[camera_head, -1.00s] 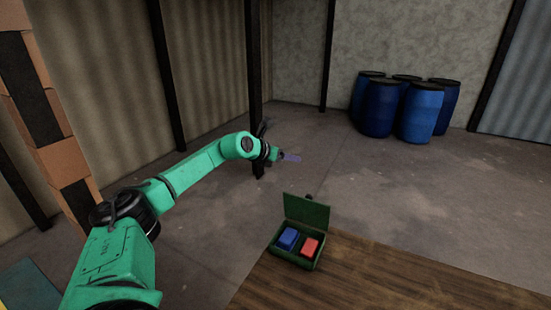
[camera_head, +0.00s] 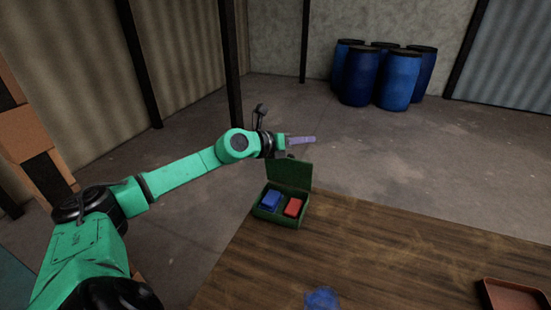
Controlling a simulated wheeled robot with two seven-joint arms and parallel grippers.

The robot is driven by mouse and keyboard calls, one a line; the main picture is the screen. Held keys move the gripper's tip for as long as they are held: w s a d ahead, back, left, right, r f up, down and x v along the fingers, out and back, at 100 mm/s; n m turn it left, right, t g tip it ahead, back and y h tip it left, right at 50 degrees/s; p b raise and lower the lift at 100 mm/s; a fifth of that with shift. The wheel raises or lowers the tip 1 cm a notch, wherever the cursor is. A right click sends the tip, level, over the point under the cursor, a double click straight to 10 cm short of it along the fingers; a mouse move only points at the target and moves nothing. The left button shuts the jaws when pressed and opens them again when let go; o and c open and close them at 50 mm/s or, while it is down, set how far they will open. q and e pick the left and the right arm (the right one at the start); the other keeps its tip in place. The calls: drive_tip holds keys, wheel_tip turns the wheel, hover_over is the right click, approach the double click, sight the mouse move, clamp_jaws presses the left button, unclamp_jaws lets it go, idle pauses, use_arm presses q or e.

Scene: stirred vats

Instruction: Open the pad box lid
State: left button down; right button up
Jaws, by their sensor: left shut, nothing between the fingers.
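The green pad box (camera_head: 283,217) stands at the far left corner of the wooden table. Its lid (camera_head: 289,174) is raised and stands upright at the back. Inside lie a blue pad (camera_head: 271,200) and a red pad (camera_head: 293,207), side by side. My left gripper (camera_head: 312,140) is shut and empty, just above and behind the raised lid in the picture. I cannot tell whether it touches the lid. My right gripper is not in view.
The wooden table (camera_head: 390,250) is mostly bare. A blue item (camera_head: 322,298) lies at its near edge in the picture, and a reddish-brown tray (camera_head: 514,296) is at the lower right. Several blue barrels (camera_head: 399,80) stand on the floor at the back.

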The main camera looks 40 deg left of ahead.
sight(287, 161)
use_arm(q)
drive_tip(key=d+f+n+t+b, duration=0.1)
drive_tip(key=d+f+n+t, duration=0.1)
drive_tip(key=d+f+n, duration=0.15)
drive_tip(key=s+a+f+n+y+b, duration=0.4)
drive_tip(key=s+a+f+n+y, duration=0.55)
drive_tip(key=f+n, duration=0.5)
drive_tip(key=shift+n, duration=0.5)
drive_tip(key=r+x, duration=0.1)
drive_tip(key=x, duration=0.3)
drive_tip(key=r+x, duration=0.1)
drive_tip(key=x, duration=0.4)
drive_tip(key=p+x, duration=0.1)
drive_tip(key=x, duration=0.3)
drive_tip(key=shift+w+r, duration=0.4)
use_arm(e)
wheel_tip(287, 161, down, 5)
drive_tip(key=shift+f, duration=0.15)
